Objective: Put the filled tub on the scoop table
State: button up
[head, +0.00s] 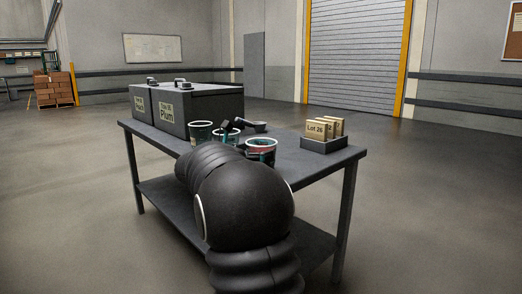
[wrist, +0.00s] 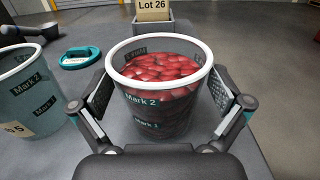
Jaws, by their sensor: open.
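The filled tub (wrist: 160,100) is clear with a white rim, holds red candies and bears "Mark 1" and "Mark 2" labels. It stands upright on the dark table (wrist: 72,85). In the head view its red contents and rim (head: 261,143) show beyond my arm, which hides part of it. My gripper (wrist: 161,95) is open, with one finger on each side of the tub; I cannot tell whether the pads touch it. In the head view the same dark table (head: 310,168) carries the tubs, scoop and bins.
A dark scoop (wrist: 32,31) lies farther back. A card holder (head: 323,144) with "Lot 26" is at the right, and grey lidded bins (head: 205,108) stand at the left.

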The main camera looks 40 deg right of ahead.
jog(key=a, duration=1)
jog(key=s+a+f+m+t+y, duration=0.1)
jog(key=s+a+f+m+y, duration=0.4)
jog(key=s, duration=0.4)
jog(key=s+a+f+m+y, duration=0.4)
jog(key=s+f, duration=0.1)
jog(key=s, duration=0.5)
jog(key=s+a+f+m+t+y, duration=0.1)
jog(key=s+a+f+m+y, duration=0.3)
jog(key=a, duration=0.4)
jog(key=s+a+f+m+t+y, duration=0.2)
jog(key=s+a+f+m+y, duration=0.1)
jog(key=s+a+m+y, duration=0.2)
jog(key=s+a, duration=0.2)
jog(key=a, duration=0.1)
jog(key=shift+f+m+p, duration=0.35)
jog(key=shift+m, duration=0.05)
